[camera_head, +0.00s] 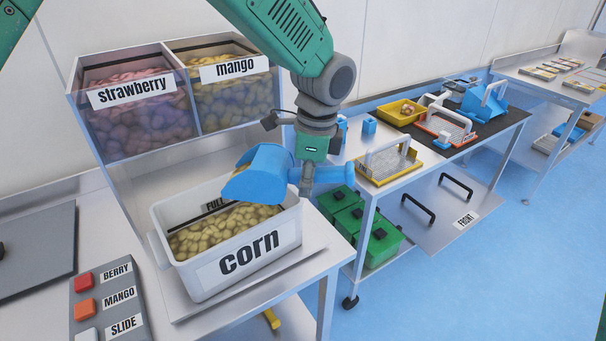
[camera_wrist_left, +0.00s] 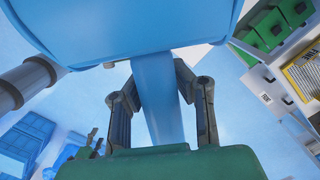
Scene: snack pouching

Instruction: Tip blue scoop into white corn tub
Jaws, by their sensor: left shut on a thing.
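My left gripper (camera_head: 309,182) is shut on the handle of the blue scoop (camera_head: 262,176). The wrist view shows the scoop's bowl (camera_wrist_left: 125,22) at the top and its handle (camera_wrist_left: 158,95) between the two fingers of the gripper (camera_wrist_left: 162,88). The bowl hangs above the back right part of the white corn tub (camera_head: 212,277), apart from the yellow pieces inside it. A little yellow-tan shows at the bowl's upper left edge; how much it holds is hidden. The tub stands upright with its corn label facing front. My right gripper is out of view.
Strawberry (camera_head: 138,130) and mango (camera_head: 237,100) bins stand behind the tub. A button panel (camera_head: 108,300) is at left front. A cart (camera_head: 405,165) with a yellow tray (camera_head: 402,113) and green boxes (camera_head: 350,222) below stands right. Blue floor is clear at right front.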

